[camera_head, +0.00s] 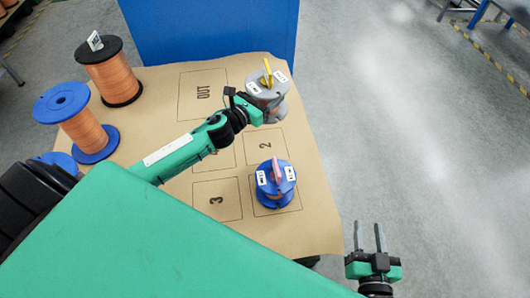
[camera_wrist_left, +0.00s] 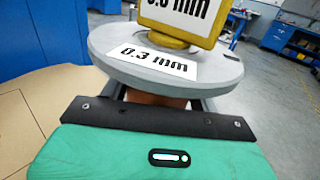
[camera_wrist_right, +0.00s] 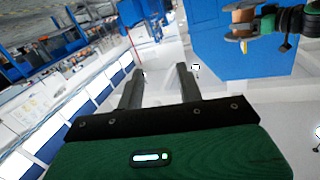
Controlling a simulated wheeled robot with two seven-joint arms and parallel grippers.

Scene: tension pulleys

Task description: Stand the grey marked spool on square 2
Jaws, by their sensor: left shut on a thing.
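The grey spool (camera_head: 262,98) has white labels and a yellow piece on top; in the left wrist view (camera_wrist_left: 130,55) a label reads 0.3 mm. My left gripper (camera_head: 250,107) is shut around its middle and holds it upright or nearly so, beyond square 2 in the picture. I cannot tell its height above the mat. Square 2 (camera_head: 265,146) is bare, on the brown mat (camera_head: 320,215). My right gripper (camera_head: 369,238) is open and empty, off the mat's right edge. A spool in a green gripper also shows at the top right of the right wrist view (camera_wrist_right: 240,33).
A blue spool (camera_head: 275,192) with labels and a pink piece stands on the square nearer than square 2. Square 3 (camera_head: 217,200) and the OUT square (camera_head: 190,100) look empty. Copper spools with black (camera_head: 112,78) and blue flanges (camera_head: 82,130) stand at left. A blue block (camera_head: 210,30) stands behind.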

